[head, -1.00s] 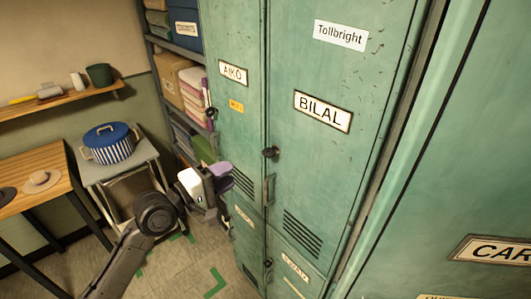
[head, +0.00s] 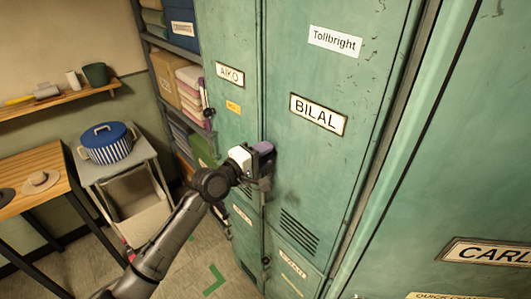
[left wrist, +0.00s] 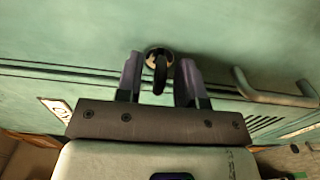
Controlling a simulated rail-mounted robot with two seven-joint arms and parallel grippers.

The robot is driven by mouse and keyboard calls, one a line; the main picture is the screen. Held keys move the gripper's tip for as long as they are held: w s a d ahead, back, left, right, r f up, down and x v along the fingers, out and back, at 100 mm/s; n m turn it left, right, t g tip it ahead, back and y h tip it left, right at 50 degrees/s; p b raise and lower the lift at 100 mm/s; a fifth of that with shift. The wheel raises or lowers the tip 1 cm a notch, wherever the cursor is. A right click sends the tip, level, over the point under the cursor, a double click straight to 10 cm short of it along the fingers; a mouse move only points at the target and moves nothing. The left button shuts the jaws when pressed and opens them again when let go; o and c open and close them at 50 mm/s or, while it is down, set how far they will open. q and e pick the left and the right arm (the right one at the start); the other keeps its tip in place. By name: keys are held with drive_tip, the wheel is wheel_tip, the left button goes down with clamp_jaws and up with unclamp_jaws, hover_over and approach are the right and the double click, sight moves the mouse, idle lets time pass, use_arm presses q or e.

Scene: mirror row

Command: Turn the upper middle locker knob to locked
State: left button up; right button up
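The upper middle locker door (head: 330,80), labelled BILAL, is green and closed. Its dark knob (left wrist: 160,72) sits in a round metal collar in the left wrist view, its grip pointing down in the picture. In the head view my gripper hides the knob. My left gripper (head: 262,157) is at the door's left edge. In the left wrist view its two purple-grey fingers (left wrist: 159,80) are open, one on each side of the knob, with gaps showing. My right gripper is not in view.
A bar handle (left wrist: 275,92) is right of the knob in the left wrist view. The AIKO locker door (head: 233,100) is to the left and the CARL locker (head: 470,190) to the right. A trolley with a striped pot (head: 108,145) stands at left.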

use_arm(q)
drive_tip(key=shift+w+d, duration=0.15)
drive_tip(key=shift+d, duration=0.05)
clamp_jaws()
idle(0.3)
